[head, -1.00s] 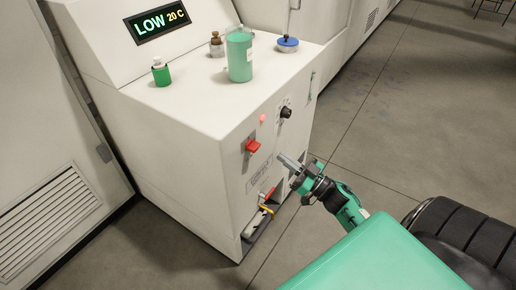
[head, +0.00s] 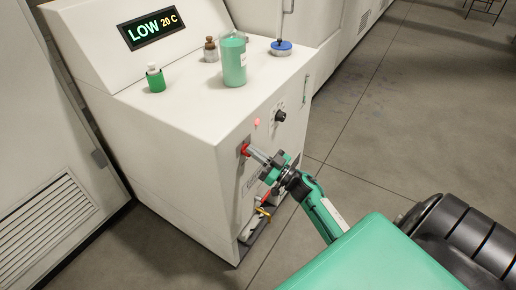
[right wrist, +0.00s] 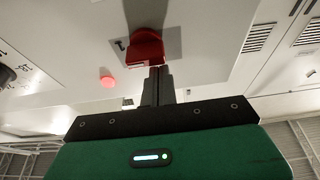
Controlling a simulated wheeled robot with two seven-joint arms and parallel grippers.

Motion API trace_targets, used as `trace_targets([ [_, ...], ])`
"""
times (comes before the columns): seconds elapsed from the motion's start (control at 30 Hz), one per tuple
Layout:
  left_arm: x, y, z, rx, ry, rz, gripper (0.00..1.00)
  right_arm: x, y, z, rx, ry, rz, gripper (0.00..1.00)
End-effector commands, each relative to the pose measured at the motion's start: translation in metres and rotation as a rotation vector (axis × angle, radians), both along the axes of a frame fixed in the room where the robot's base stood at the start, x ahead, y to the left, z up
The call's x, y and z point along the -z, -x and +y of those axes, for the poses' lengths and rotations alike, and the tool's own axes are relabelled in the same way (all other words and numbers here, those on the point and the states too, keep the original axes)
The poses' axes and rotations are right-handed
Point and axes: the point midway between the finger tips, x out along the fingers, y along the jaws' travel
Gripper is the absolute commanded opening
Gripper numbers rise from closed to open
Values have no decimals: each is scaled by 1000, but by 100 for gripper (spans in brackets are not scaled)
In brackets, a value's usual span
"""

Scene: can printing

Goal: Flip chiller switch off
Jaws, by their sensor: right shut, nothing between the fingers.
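My left gripper is not in view.
A red light (head: 256,123) and a black knob (head: 280,116) are beside the switch. Pipes (head: 262,212) are below. The floor at right is clear.

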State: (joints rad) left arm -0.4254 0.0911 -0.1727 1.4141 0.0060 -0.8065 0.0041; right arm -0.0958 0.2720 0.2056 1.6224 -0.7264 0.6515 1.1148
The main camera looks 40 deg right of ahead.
Motion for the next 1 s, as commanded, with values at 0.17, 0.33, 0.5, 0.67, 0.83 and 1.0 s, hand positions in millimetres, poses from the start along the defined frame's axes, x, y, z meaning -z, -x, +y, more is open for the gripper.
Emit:
trace_targets([
  [0.17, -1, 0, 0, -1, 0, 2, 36, 4, 0, 0, 0, -1, -1, 0],
  [0.33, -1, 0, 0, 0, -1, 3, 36, 4, 0, 0, 0, 0, -1, 0],
  [0.5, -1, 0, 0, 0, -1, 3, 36, 4, 0, 0, 0, 5, -2, 0],
  [0.67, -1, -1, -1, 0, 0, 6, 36, 5, 1, 0, -2, 38, -15, 0],
  [0.83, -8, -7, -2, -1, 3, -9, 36, 5, 1, 1, -1, 60, -25, 0],
  [1.0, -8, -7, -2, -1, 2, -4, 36, 6, 1, 1, 0, 84, -35, 0],
])
